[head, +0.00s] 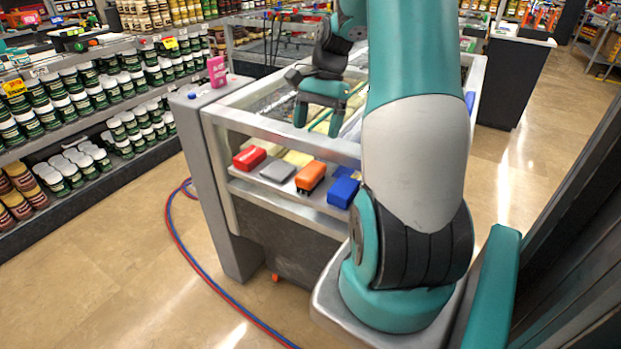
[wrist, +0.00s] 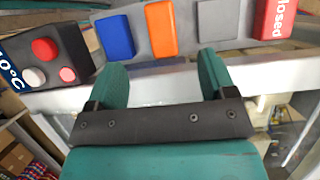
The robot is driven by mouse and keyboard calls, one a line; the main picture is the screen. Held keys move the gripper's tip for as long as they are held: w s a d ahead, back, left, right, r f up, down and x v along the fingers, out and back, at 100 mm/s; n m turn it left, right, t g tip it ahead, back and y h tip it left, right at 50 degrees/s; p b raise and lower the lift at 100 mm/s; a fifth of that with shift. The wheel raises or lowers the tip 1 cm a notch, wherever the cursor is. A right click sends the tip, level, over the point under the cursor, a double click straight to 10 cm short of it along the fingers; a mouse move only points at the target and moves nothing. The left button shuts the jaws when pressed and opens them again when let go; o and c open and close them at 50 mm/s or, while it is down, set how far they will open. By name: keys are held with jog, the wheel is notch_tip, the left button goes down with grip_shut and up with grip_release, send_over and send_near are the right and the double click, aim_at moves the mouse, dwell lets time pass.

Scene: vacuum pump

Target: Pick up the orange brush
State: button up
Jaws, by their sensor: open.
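The orange brush (head: 310,177) lies on the white ledge at the front of the counter, between a grey block and a blue block. It also shows in the wrist view (wrist: 161,28), at the top and roughly centred between my finger lines. My gripper (head: 322,122) is open and empty, above and behind the ledge in the head view. In the wrist view its two teal fingers (wrist: 160,78) are apart, and the brush lies beyond their tips, not between them.
On the ledge (head: 258,190) are a blue block (head: 342,191), a grey block (head: 277,171) and a red block (head: 249,158). A rail (head: 275,131) of the counter runs above them. A pink item (head: 216,71) stands on the grey post. Hoses (head: 186,260) cross the open floor at left.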

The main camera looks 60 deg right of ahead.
aim_at(308, 173)
jog(key=p+x, duration=0.1)
jog(key=x, duration=1.1)
jog(key=shift+f, duration=0.2)
jog(key=c, duration=1)
